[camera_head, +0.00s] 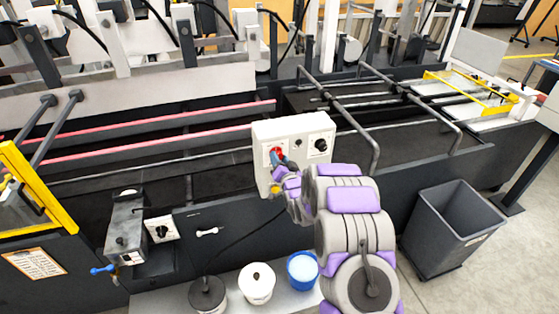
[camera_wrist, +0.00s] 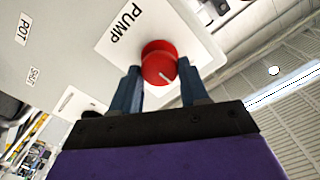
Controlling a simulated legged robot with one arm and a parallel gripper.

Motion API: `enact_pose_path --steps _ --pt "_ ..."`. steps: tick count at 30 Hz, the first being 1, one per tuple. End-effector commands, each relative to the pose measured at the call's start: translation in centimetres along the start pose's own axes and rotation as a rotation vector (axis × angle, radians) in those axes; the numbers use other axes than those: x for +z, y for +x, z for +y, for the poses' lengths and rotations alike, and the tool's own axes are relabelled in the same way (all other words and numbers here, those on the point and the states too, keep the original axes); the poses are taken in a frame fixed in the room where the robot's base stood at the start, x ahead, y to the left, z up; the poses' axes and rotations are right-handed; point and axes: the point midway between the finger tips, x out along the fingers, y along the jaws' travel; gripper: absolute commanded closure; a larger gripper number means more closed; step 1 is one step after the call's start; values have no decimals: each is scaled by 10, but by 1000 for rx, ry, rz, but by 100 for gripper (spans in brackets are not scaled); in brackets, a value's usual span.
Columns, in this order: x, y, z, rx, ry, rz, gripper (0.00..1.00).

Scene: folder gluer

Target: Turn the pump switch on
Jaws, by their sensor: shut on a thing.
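The pump switch (camera_wrist: 160,62) is a round red knob with a white pointer line, beside a "PUMP" label (camera_wrist: 121,21) in the wrist view. In the head view the red knob (camera_head: 277,155) is at the left of a white control box (camera_head: 262,132). My gripper (camera_wrist: 160,85) has its two blue fingers on either side of the knob and is shut on it. In the head view my gripper (camera_head: 278,164) is at the box front and partly covers the knob.
A black knob (camera_head: 320,145) is at the right of the box. Another dial (camera_head: 160,229) is on the machine's front. A white pot (camera_head: 257,283), a blue pot (camera_head: 303,270) and a dark pot (camera_head: 208,293) stand below. A grey bin (camera_head: 451,230) is at right.

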Motion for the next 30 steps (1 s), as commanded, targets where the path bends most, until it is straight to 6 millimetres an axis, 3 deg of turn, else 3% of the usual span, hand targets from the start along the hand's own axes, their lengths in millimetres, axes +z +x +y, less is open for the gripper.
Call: enact_pose_path --steps 15,30 --pt "0 0 3 0 450 4 86" --pt "2 0 5 4 641 0 86"
